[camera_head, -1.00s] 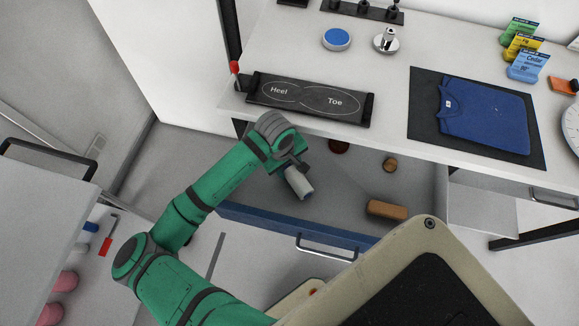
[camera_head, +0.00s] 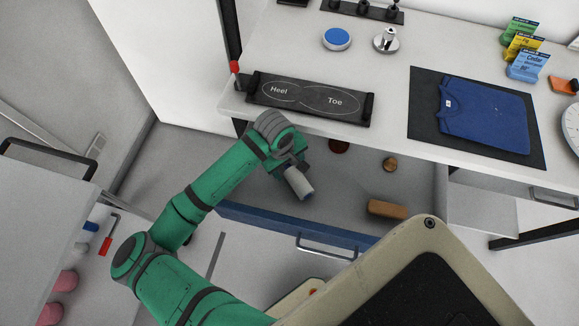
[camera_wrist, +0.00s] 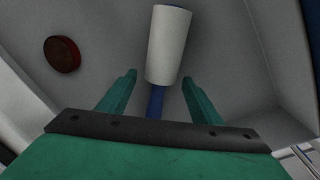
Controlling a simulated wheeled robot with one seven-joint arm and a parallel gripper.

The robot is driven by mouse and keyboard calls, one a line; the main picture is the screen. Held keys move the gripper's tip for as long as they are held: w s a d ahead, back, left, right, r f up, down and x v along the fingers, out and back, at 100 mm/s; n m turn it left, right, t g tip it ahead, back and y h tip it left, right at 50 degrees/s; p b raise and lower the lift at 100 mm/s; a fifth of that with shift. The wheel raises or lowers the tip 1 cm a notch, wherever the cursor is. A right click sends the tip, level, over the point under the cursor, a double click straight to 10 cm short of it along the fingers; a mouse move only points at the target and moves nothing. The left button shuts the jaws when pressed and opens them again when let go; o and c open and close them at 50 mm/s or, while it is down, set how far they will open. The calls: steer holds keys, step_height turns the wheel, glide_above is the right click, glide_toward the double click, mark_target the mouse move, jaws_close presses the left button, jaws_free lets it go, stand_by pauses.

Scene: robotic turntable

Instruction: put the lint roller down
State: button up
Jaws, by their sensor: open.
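The lint roller (camera_head: 298,182) has a white cylinder and a blue handle. It is in the open drawer (camera_head: 270,219) under the table. In the wrist view the lint roller (camera_wrist: 168,45) lies with its blue handle pointing toward my gripper (camera_wrist: 157,85). The two green fingers are apart, one on each side of the handle, with a gap to it on both sides. In the head view my gripper (camera_head: 288,165) is at the drawer's left part, and my arm partly hides it.
In the drawer are a dark red round thing (camera_head: 339,146), a small brown cylinder (camera_head: 390,164) and a brown block (camera_head: 387,209). The drawer's middle floor is clear.

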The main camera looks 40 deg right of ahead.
mark_target(285, 172)
step_height(285, 172, up, 11)
steer(key=a, duration=0.1)
steer(key=shift+a, duration=0.4)
steer(key=shift+d, duration=0.1)
